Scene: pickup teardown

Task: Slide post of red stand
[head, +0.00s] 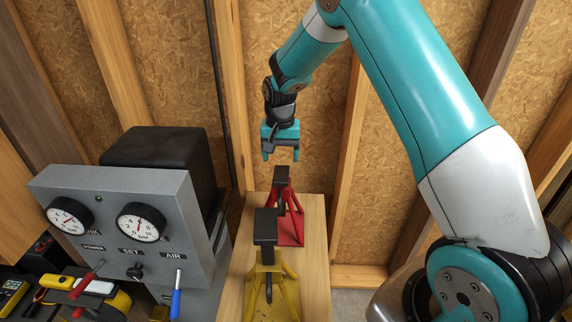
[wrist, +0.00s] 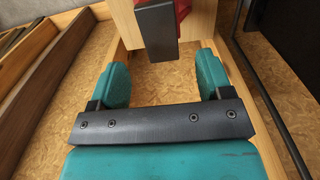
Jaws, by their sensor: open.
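The red stand (head: 290,224) stands on a wooden bench behind the yellow stand. Its post has a dark top block (head: 281,176), and the lower part is partly hidden by the yellow stand's post. My gripper (head: 281,156) is above and slightly behind that block, fingers pointing down, open and empty. In the wrist view, my gripper (wrist: 160,82) shows two teal fingers spread apart. The dark post (wrist: 157,32) lies beyond them, near the top middle, with a bit of the red stand (wrist: 183,8) beside it. I see no contact between fingers and post.
The yellow stand (head: 268,284) with a dark top stands nearer on the wooden bench (head: 316,262). A grey gauge panel (head: 105,216) with red and blue levers is at the left. The stud-and-board wall is close behind my gripper.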

